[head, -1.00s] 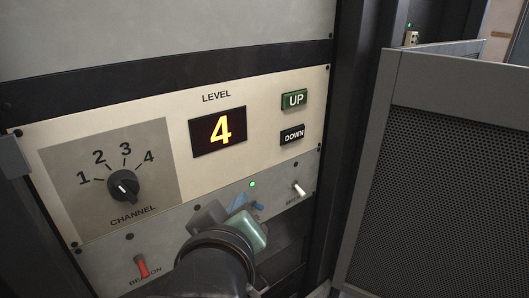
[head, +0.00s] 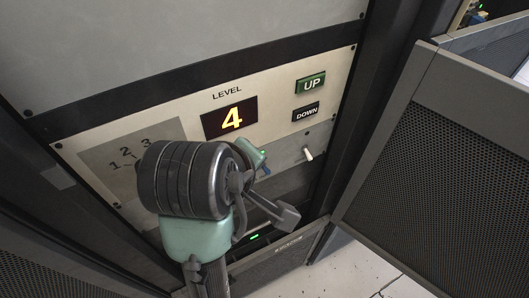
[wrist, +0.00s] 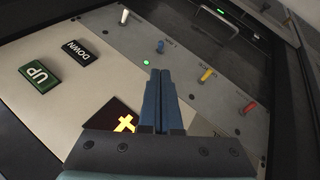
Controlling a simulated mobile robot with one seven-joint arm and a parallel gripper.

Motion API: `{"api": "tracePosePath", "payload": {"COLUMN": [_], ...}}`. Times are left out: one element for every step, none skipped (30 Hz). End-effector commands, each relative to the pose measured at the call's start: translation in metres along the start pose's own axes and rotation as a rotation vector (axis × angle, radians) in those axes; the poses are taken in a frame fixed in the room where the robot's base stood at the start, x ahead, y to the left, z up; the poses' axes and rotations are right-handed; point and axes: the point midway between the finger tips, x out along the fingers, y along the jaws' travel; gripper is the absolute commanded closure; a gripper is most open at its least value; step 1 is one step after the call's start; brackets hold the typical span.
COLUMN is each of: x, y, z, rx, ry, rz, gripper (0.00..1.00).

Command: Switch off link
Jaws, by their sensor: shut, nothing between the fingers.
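In the wrist view a row of small toggle levers sits on the grey strip: white (wrist: 124,16), blue (wrist: 160,46), yellow (wrist: 207,74) and red (wrist: 248,107). A lit green lamp (wrist: 145,63) is beside the blue lever. The labels are too small to read surely, so I cannot tell which is the link switch. My gripper (wrist: 160,73) is shut and empty, its tips pointing at the strip near the blue lever, with no clear contact. In the head view my arm hides most of the strip; the white lever (head: 308,153) and green lamp (head: 263,153) show.
Above the strip are the level display (head: 230,118) reading 4, the UP button (head: 311,83) and the DOWN button (head: 306,112). My arm partly covers the channel dial's plate (head: 100,158). A mesh-panelled door (head: 450,150) stands at the right. A lower unit (head: 285,255) has a lit green light.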

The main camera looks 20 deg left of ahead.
Motion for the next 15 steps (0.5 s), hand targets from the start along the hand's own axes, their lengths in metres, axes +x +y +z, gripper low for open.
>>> {"api": "tracePosePath", "payload": {"x": [0.000,0.000,0.001,0.001,0.001,0.001,0.001,0.001,0.001,0.002,0.003,0.006,0.009,0.013,0.019], "y": [0.000,-0.001,-0.001,-0.001,-0.001,0.000,0.000,0.000,0.000,0.000,0.000,0.000,0.000,0.000,0.000], "z": [0.000,0.000,0.000,0.000,0.000,0.000,0.000,0.000,0.000,0.000,0.000,0.000,0.000,0.000,0.001], "rx": [-0.001,-0.001,-0.001,-0.001,0.000,0.000,0.000,0.000,0.000,0.000,0.000,0.000,0.000,0.000,0.001], "ry": [-0.002,-0.002,-0.001,-0.001,-0.001,-0.001,-0.001,-0.001,-0.001,-0.001,-0.001,-0.002,-0.003,-0.003,-0.004], "rz": [-0.002,-0.002,-0.001,-0.001,-0.001,-0.001,0.000,0.000,0.000,0.000,0.000,-0.001,-0.002,-0.002,-0.003], "gripper": [1.00,1.00,1.00,1.00,1.00,1.00,1.00,1.00,1.00,1.00,1.00,1.00,1.00,1.00,1.00]}}
